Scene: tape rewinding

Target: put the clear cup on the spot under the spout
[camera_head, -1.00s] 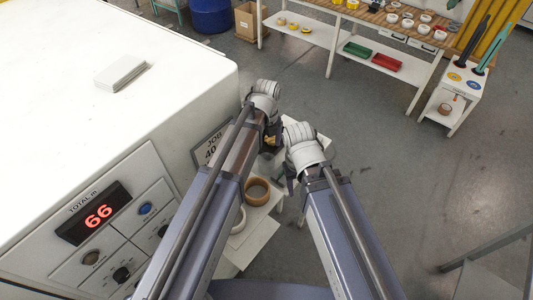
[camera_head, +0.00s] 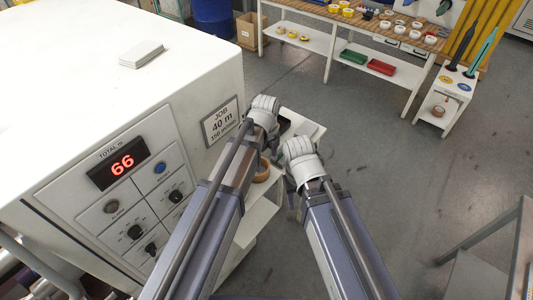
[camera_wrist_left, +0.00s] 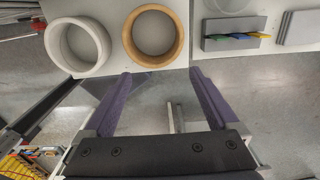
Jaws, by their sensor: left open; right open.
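No spout and no marked spot can be made out in these views. A clear round thing (camera_wrist_left: 228,5) is cut off by the top edge of the left wrist view; I cannot tell if it is the clear cup. My left gripper (camera_wrist_left: 160,73) is open with nothing between its purple fingers, below a brown tape roll (camera_wrist_left: 155,36) in that picture. In the head view, my left gripper is mostly hidden behind its own wrist near the white shelf. My right gripper (camera_head: 293,192) is lower and to the right; its fingers are barely visible.
A white roll (camera_wrist_left: 78,46), a grey holder (camera_wrist_left: 234,33) with coloured pieces and a grey stack (camera_wrist_left: 300,28) line the shelf. The white machine (camera_head: 60,100) with a red 66 display (camera_head: 118,165) stands left.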

